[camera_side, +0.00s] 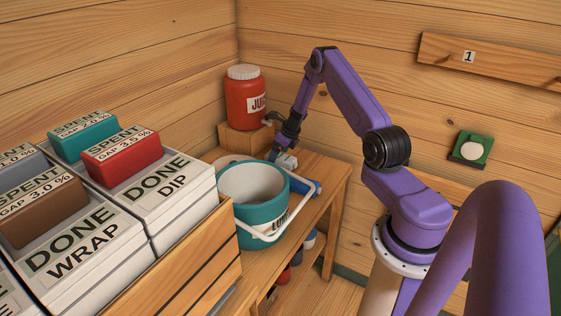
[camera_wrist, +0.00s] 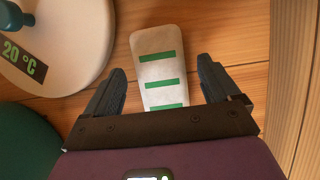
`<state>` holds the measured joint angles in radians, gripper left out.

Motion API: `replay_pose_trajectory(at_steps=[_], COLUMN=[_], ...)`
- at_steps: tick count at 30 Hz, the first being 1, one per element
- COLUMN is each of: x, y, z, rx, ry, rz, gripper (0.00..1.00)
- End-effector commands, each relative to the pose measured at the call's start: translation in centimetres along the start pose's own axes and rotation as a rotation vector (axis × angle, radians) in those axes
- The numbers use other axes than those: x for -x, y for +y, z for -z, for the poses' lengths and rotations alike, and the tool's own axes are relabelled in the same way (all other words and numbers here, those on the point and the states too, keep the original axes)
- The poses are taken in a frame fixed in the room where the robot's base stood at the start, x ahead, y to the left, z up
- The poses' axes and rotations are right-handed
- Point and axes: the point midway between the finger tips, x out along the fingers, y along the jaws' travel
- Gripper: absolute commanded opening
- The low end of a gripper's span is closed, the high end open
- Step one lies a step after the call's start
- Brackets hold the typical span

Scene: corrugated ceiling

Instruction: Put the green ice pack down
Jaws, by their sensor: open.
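A pale pack with green stripes (camera_wrist: 158,62) shows in the wrist view, over the wooden bench top. It looks like the green ice pack and appears to lie on the boards. My gripper (camera_wrist: 162,88) is open, with one finger on each side of the pack's near end and gaps visible between. The gripper's body hides that near end. In the side view my gripper (camera_side: 279,150) is low over the bench, behind the teal tub. A small pale piece (camera_side: 287,160) beside it is probably the pack; its green stripes cannot be made out there.
The teal tub (camera_side: 240,205) with a white handle stands in front of my gripper. A pale round lid marked 20 °C (camera_wrist: 62,40) lies to the left. A red jar (camera_side: 246,90) stands on a wooden block behind. A blue item (camera_side: 308,186) lies right of the tub.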

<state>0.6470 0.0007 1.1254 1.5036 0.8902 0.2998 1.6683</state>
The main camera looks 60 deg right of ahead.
Motion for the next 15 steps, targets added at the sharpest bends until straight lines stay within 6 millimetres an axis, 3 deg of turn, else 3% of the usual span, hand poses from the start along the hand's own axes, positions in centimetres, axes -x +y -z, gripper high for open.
replay_pose_trajectory(at_steps=[6, 15], x=[-2.1, -2.3], y=[0.0, -0.1], z=[0.0, 0.0], rx=[0.000, 0.000], ry=[0.001, 0.000], rz=[-0.001, 0.000], gripper=[0.89, 0.89])
